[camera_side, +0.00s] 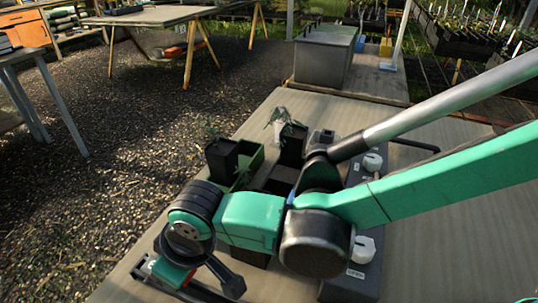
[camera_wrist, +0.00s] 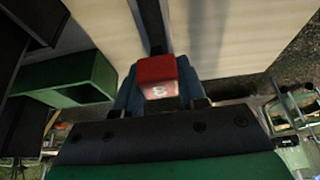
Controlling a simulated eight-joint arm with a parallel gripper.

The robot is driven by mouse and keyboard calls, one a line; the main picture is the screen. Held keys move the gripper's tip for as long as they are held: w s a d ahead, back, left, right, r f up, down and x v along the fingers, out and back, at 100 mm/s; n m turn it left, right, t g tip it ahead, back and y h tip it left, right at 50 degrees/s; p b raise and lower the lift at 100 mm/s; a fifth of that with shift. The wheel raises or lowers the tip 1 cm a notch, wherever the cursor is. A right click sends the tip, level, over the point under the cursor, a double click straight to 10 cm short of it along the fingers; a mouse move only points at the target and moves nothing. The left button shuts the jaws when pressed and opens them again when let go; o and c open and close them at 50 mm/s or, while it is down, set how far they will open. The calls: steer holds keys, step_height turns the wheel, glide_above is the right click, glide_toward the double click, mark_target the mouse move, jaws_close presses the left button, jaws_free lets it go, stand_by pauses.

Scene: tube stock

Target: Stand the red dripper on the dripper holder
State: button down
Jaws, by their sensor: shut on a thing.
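The red dripper (camera_wrist: 157,76) shows as a red block with a pale mark, in the middle of the wrist view. My gripper (camera_wrist: 157,92) is shut on it. In the side view my gripper (camera_side: 186,278) is at the lower left, low over the near left part of the table, and a bit of the red dripper (camera_side: 172,272) shows beneath the wrist. The rest of the dripper is hidden there by my arm. A black frame lies by the gripper at the table's left edge. I cannot tell for sure which thing is the dripper holder.
Dark plant pots (camera_side: 221,158) and a green trough (camera_side: 250,163) stand behind my arm. A dark unit with white knobs (camera_side: 363,249) is partly hidden under my arm. A grey bin (camera_side: 322,58) stands at the back. The table (camera_side: 450,240) is bare at right.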

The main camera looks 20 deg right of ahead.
steer(key=shift+f, duration=1.8)
steer(key=shift+c, duration=2.1)
jaws_free()
steer(key=shift+v, duration=3.15)
steer(key=shift+w, duration=0.1)
